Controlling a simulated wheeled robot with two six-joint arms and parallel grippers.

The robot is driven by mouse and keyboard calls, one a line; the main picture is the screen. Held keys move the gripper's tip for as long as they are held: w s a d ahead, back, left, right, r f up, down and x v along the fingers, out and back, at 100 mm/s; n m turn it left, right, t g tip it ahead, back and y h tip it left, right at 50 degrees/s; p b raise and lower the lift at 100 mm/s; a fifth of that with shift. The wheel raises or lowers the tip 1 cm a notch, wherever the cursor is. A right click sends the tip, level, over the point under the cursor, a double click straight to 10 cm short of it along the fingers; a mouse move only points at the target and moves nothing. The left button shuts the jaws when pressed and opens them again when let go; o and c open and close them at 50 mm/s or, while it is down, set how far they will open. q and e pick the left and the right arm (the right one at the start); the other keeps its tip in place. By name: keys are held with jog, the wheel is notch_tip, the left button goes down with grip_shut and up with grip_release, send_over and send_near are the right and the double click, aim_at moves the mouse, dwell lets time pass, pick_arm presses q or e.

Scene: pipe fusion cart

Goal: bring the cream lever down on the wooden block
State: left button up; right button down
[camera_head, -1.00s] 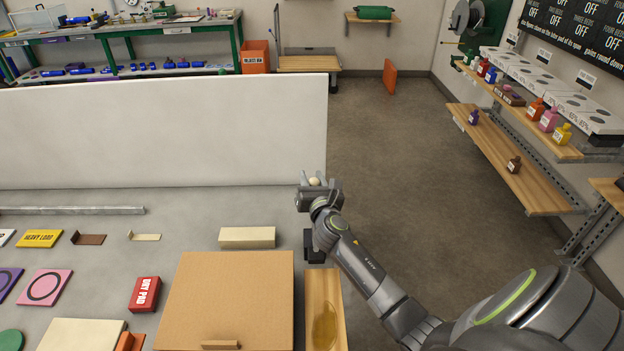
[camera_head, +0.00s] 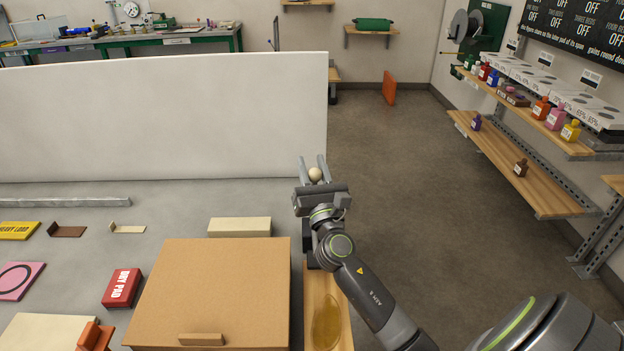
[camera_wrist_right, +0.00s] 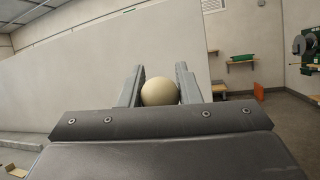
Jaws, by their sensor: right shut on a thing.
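A cream ball (camera_head: 315,174), which looks like the knob of the cream lever, sits between the fingers of my right gripper (camera_head: 314,170). In the right wrist view the same ball (camera_wrist_right: 159,92) lies between the two grey fingers (camera_wrist_right: 158,88), which are shut on it. The rest of the lever is hidden behind the gripper and wrist. A wooden board (camera_head: 340,295) with an amber patch lies below my right forearm. A pale cream block (camera_head: 239,227) lies left of the wrist. I cannot tell which of these is the wooden block. My left gripper is not in view.
A large tan box (camera_head: 215,285) stands left of my right arm. A red pad box (camera_head: 122,288), small brackets and a pink card (camera_head: 20,281) lie on the grey bench. A white panel (camera_head: 160,115) rises behind the bench. Open floor lies to the right.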

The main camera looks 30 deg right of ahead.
jog(key=shift+s+a+f, duration=0.15)
jog(key=shift+s+a, duration=0.05)
jog(key=shift+s, duration=0.1)
jog(key=shift+s+a, duration=0.25)
jog(key=shift+s, duration=0.25)
jog(key=shift+f, duration=0.1)
jog(key=c, duration=1.4)
grip_release()
jog(key=o, duration=0.3)
jog(key=shift+s+a+r, duration=0.25)
jog(key=shift+s+r, duration=0.05)
jog(key=shift+o, duration=0.2)
jog(key=shift+w, duration=0.1)
jog(key=shift+d+f, duration=0.1)
jog(key=shift+f, duration=0.05)
